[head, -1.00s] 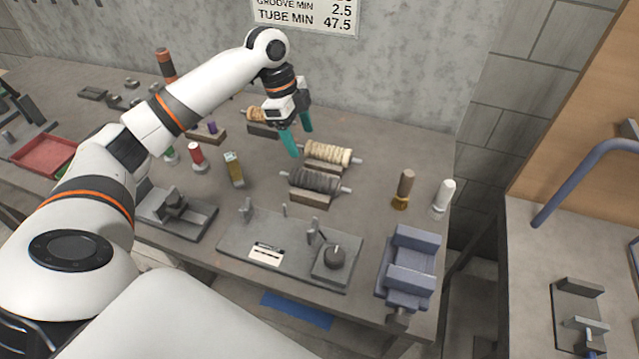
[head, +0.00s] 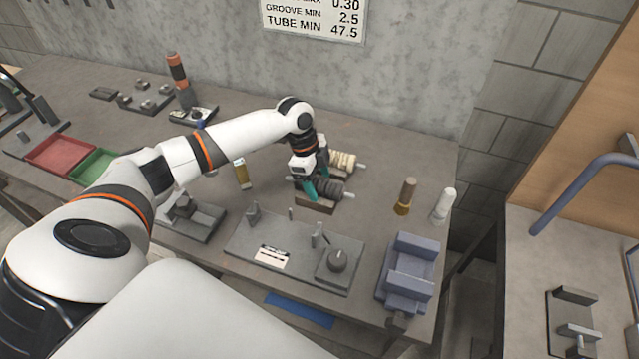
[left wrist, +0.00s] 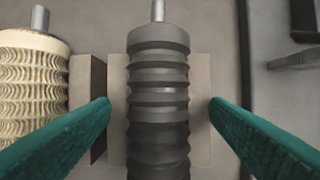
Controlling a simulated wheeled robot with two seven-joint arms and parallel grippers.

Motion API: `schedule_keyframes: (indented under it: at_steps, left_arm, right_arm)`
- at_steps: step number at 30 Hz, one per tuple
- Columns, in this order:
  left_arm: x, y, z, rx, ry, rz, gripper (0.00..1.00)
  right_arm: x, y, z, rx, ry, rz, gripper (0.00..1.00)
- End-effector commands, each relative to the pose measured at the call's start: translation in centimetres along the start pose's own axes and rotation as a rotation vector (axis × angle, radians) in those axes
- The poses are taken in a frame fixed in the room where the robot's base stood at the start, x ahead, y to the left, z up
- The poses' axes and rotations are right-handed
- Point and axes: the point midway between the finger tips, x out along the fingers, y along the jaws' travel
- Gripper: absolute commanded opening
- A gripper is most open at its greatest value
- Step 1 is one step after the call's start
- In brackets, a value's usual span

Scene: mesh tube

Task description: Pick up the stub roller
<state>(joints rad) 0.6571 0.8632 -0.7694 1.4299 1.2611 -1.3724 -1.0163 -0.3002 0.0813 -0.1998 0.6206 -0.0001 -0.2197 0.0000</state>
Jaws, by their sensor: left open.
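A dark grey ribbed roller (head: 331,188) rests in its block cradle (head: 315,205) on the bench, and I take it for the stub roller. In the left wrist view the roller (left wrist: 158,100) runs up the middle, with its metal shaft end (left wrist: 158,11) at the top. My left gripper (head: 318,188) is open over it, and in the left wrist view its teal fingers (left wrist: 159,104) stand on either side of the roller with a gap on each side. In the head view the gripper hides the roller's left part. My right gripper is in neither view.
A cream ribbed roller (head: 342,160) lies just behind, close to the left finger in the wrist view (left wrist: 33,85). A grey fixture plate (head: 290,250) lies in front.

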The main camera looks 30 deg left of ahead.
Motion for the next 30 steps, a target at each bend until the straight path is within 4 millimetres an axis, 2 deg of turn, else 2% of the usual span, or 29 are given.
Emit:
schedule_keyframes:
  at_steps: [6,17,25,30]
  left_arm:
    - [0.1,0.0,0.0,0.000,0.000,0.001,0.69]
    - [0.0,0.0,0.0,0.000,0.000,0.000,0.11]
    - [-0.4,0.1,0.1,0.001,-0.002,0.003,0.11]
    - [-2.6,0.2,0.7,0.002,-0.002,0.007,0.11]
  right_arm:
    - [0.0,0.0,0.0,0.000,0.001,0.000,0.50]
    - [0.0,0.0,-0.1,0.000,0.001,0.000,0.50]
    - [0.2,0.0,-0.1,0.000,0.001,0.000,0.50]
    - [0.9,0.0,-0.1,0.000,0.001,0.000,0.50]
